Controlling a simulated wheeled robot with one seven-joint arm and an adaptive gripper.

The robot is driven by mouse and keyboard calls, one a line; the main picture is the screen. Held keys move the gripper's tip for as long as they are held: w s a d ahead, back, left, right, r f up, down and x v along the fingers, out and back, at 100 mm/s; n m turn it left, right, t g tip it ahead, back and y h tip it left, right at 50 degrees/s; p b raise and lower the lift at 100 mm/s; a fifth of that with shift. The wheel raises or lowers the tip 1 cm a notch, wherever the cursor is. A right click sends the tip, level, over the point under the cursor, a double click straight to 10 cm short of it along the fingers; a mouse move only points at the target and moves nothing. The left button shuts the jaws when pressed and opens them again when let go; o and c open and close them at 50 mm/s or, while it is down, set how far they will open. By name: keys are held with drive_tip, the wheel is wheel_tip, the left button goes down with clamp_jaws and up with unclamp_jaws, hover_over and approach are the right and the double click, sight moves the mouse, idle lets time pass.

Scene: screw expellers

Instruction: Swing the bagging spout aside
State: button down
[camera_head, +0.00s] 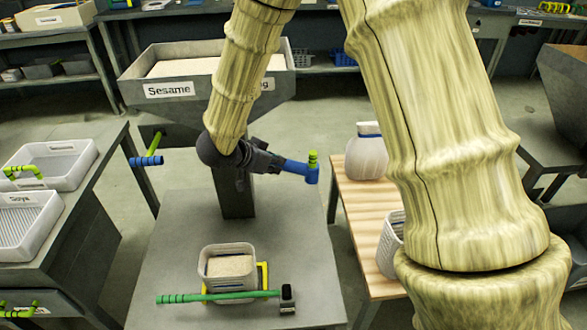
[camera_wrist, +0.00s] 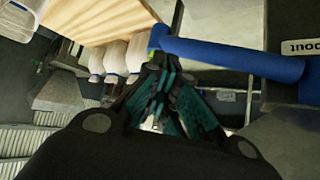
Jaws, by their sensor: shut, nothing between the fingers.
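A blue tube (camera_head: 299,168) with a lime-green end piece (camera_head: 313,157) sticks out to the right under the hopper in the head view. It looks like the bagging spout. My gripper (camera_head: 275,163) is shut and empty at the tube's left part in the head view. In the wrist view its fingertips (camera_wrist: 160,68) are close to the tube's left end; I cannot tell whether they touch.
A white tub (camera_head: 228,280) of pale material and a green bar (camera_head: 220,297) are on the grey table (camera_head: 180,250). The Sesame hopper (camera_head: 200,103) stands behind. A wooden table (camera_head: 353,208) with a white sack (camera_head: 367,158) is at right. Another blue handle (camera_head: 147,161) is at left.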

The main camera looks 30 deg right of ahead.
drive_tip(key=x, duration=0.4)
drive_tip(key=b+x, duration=0.1)
drive_tip(key=x, duration=0.3)
drive_tip(key=d+r+b+x, duration=0.1)
drive_tip(key=x, duration=0.2)
drive_tip(key=shift+w+d+f, duration=0.2)
drive_tip(key=shift+w+d, duration=0.05)
drive_tip(key=shift+w, duration=0.05)
drive_tip(key=shift+w+d, duration=0.25)
drive_tip(key=shift+d, duration=0.45)
drive_tip(key=shift+r, duration=0.1)
